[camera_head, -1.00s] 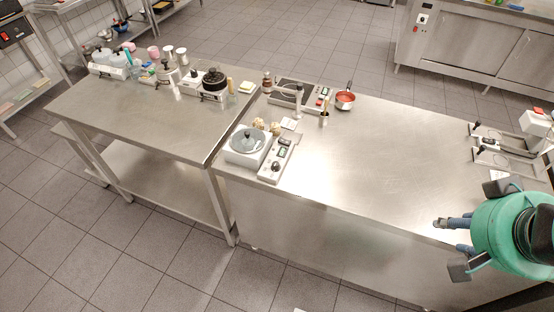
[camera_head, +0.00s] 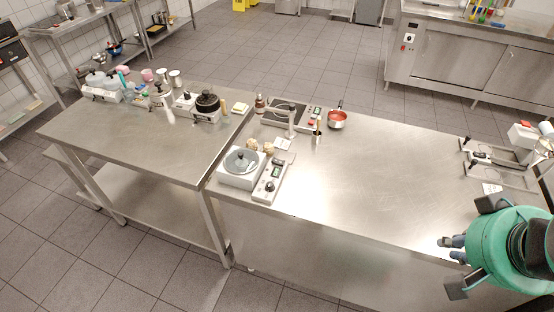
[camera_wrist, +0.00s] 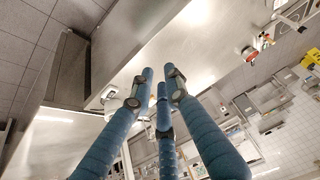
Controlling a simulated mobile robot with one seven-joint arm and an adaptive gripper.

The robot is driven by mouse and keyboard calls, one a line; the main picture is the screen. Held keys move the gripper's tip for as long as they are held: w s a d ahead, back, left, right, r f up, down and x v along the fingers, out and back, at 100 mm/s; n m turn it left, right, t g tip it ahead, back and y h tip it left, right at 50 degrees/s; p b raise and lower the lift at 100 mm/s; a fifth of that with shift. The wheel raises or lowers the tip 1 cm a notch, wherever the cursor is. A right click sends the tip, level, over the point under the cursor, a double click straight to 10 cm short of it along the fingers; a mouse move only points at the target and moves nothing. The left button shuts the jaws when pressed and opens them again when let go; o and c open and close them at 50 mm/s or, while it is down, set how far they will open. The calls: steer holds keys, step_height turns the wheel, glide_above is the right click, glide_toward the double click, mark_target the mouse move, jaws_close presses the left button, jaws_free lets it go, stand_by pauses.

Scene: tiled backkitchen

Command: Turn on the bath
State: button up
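The bath is a white box (camera_head: 236,180) with a round grey lid, at the front left corner of the steel counter in the head view. A white control panel (camera_head: 263,194) with a small green display and a dark knob stands against its right side. The display is too small to read. My gripper (camera_head: 452,249) is far to the right of the bath, near the counter's front edge, touching nothing. In the wrist view its blue fingers (camera_wrist: 160,76) are extended, with gaps between the tips and nothing held. The bath is not clearly identifiable in the wrist view.
A second table (camera_head: 130,140) with glassware adjoins on the left. Metal stands (camera_head: 482,156) are at the right. The counter middle (camera_head: 385,185) is bare.

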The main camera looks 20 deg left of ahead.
steer(key=shift+w+a+r, duration=0.2)
steer(key=shift+w+r, duration=0.15)
steer(key=shift+w, duration=0.05)
jaws_close()
steer(key=w+a+r+m+g+y+p, duration=0.1)
steer(key=w+a+r+m+p, duration=0.1)
steer(key=w+a+m, duration=0.3)
steer(key=w+a+r+g+p, duration=0.1)
steer(key=w+a+r+p, duration=0.2)
steer(key=w, duration=0.4)
steer(key=m+g+p, duration=0.4)
steer(key=m+p, duration=0.7)
steer(key=m, duration=0.2)
glide_above(273, 161)
steer(key=d, duration=0.2)
step_height(273, 161, down, 16)
steer(key=shift+w+d+y, duration=0.1)
steer(key=shift+d+y, duration=0.1)
steer(key=shift+y, duration=0.1)
steer(key=f, duration=0.4)
steer(key=a+f, duration=0.1)
steer(key=f, duration=0.4)
steer(key=a+f+b, duration=0.1)
steer(key=f, duration=0.3)
steer(key=shift+f, duration=0.35)
